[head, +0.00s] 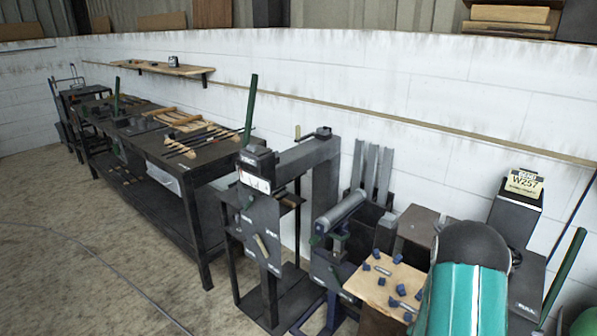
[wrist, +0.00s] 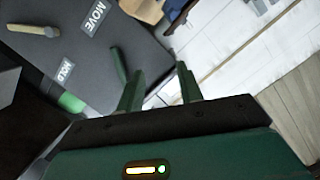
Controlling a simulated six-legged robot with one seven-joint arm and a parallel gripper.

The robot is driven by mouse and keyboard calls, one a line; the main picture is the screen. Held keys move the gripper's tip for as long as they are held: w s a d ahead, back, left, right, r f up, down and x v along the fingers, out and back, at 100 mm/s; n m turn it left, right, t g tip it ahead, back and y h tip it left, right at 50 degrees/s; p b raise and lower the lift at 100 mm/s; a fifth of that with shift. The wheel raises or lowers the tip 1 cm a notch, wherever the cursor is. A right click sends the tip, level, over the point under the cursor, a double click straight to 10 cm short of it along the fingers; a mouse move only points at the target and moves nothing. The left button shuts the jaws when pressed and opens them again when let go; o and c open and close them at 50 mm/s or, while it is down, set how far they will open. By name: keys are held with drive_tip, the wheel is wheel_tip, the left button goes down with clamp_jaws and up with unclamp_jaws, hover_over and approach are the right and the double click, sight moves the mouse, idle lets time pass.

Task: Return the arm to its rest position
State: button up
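My gripper (wrist: 160,86) shows in the wrist view with its two green fingers apart and nothing between them. Behind the fingers is a dark panel (wrist: 70,65) with white labels reading MOVE and HOLD and a pale handle (wrist: 35,29). My arm (head: 470,285), teal with a dark rounded joint, rises at the lower right of the head view. My gripper's fingers cannot be made out in the head view.
A dark machine (head: 262,230) with a panel and handle stands at centre. Beside it are a grey roller (head: 340,212) and a wooden board (head: 385,283) with blue pieces. A dark box labelled W257 (head: 515,215) stands right. A long workbench (head: 205,175) lines the wall; floor at left is open.

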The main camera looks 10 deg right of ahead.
drive_tip(key=w+a+r+n+y, duration=0.4)
drive_tip(key=w+a+r+y, duration=0.15)
drive_tip(key=a+r, duration=0.5)
drive_tip(key=s+a+r+n+g+y, duration=0.2)
drive_tip(key=a+r+n+y, duration=0.15)
drive_tip(key=a+r, duration=0.55)
drive_tip(key=s+a+r+n+g+y, duration=0.1)
drive_tip(key=s+a+r+n, duration=0.3)
drive_tip(key=s, duration=0.7)
drive_tip(key=s+a+r+n+g, duration=0.3)
drive_tip(key=s+a+r, duration=0.4)
drive_tip(key=s, duration=0.4)
drive_tip(key=shift+n+y, duration=0.35)
drive_tip(key=shift+y, duration=0.05)
drive_tip(key=shift+d+r, duration=0.1)
drive_tip(key=shift+d, duration=0.1)
